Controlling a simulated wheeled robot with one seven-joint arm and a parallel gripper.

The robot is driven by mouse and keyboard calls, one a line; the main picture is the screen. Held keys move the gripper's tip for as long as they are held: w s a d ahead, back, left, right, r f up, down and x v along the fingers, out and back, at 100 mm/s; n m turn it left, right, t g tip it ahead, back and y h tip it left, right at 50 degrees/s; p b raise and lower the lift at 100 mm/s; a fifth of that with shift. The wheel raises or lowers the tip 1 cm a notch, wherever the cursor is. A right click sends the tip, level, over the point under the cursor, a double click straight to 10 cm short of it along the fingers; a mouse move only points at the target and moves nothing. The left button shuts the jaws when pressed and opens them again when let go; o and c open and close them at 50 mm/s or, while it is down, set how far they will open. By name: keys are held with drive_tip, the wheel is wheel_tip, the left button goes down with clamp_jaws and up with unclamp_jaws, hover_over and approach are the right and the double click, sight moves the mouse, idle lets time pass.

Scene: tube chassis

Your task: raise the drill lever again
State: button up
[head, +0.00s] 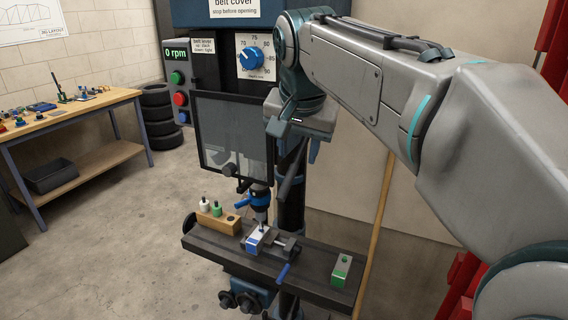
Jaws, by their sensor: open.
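The drill press stands in the middle of the head view, with a dark head and a blue chuck (259,197) above its table. A dark slanted bar, which looks like the drill lever (290,178), runs from just under my gripper down to the left, in front of the column. My gripper (293,139) is open at the upper end of this bar, beside the guard. I cannot tell whether a finger touches the bar. A blue-and-silver vise (262,238) with a workpiece sits below the chuck.
A clear guard (232,135) hangs left of my gripper. The drill table (318,275) carries a wooden block (218,221) with small bottle-like pieces and a green-and-silver block (341,270). The display (176,53) reads 0 rpm. A workbench (75,118) and stacked tyres (158,115) stand at left.

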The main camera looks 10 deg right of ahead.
sight(290, 173)
drive_tip(key=shift+m, duration=0.3)
drive_tip(key=x, duration=0.4)
drive_tip(key=w+x, duration=0.1)
drive_tip(key=x, duration=0.3)
drive_tip(key=w+x, duration=0.1)
drive_tip(key=x, duration=0.3)
drive_tip(key=shift+a+r+p, duration=0.35)
drive_tip(key=shift+r+p, duration=0.05)
drive_tip(key=shift+r, duration=0.05)
drive_tip(key=shift+c, duration=0.2)
